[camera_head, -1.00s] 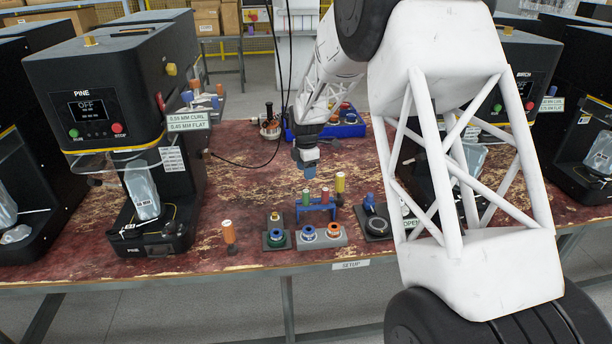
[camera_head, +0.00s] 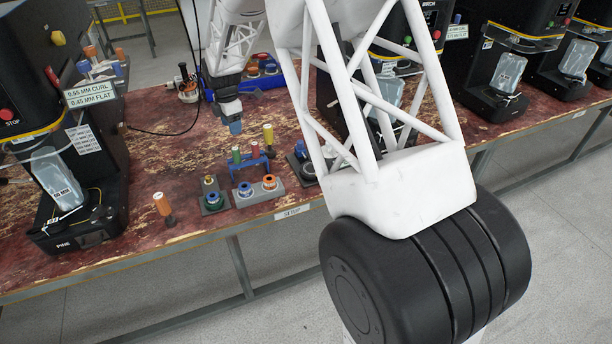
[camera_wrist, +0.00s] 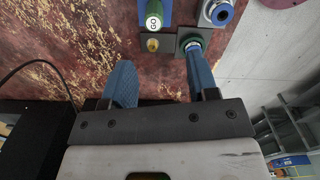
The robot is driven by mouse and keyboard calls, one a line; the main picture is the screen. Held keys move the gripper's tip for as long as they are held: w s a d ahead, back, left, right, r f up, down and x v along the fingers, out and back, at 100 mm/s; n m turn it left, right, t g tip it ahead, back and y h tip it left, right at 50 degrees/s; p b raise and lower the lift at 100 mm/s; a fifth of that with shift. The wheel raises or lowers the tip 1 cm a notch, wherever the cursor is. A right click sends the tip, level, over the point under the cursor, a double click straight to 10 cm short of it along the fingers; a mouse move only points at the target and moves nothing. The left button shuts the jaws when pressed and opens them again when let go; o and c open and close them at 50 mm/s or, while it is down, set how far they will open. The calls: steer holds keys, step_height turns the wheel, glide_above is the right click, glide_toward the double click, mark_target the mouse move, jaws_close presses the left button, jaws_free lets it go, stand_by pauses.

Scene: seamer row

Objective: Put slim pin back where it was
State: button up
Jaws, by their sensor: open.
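My gripper (camera_head: 235,128) hangs above the table, behind and left of the blue rack (camera_head: 262,162). Its blue fingers are apart and empty in the wrist view (camera_wrist: 159,62). The rack holds a green pin (camera_head: 236,154) and a red pin (camera_head: 255,149). A taller yellow pin (camera_head: 268,134) stands beside or behind it. An orange-topped pin (camera_head: 162,204) stands alone on the table at left. A small brass pin (camera_head: 209,181) stands on a grey block with a green ring (camera_head: 213,199). I cannot tell which is the slim pin. The wrist view shows a green "GO" cylinder (camera_wrist: 153,20) and brass pin (camera_wrist: 152,45).
A grey block with a blue ring (camera_head: 245,189) and orange ring (camera_head: 269,182) stands in front of the rack. The PINE machine (camera_head: 70,170) is at left. A blue tray (camera_head: 262,80) lies at the back. The table's front edge is near the blocks.

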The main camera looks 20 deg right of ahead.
steer(key=s+d+r+m+t, duration=0.15)
steer(key=s+r+m, duration=0.35)
steer(key=s+r, duration=0.55)
steer(key=s+d+r+m, duration=0.2)
steer(key=s+r+m, duration=0.4)
steer(key=s, duration=0.8)
steer(key=s+d+r+m+t, duration=0.1)
steer(key=s+m, duration=0.8)
steer(key=s, duration=1.9)
steer(key=shift+s+d+r+m, duration=0.25)
steer(key=shift+d+m, duration=0.15)
steer(key=shift+d, duration=0.15)
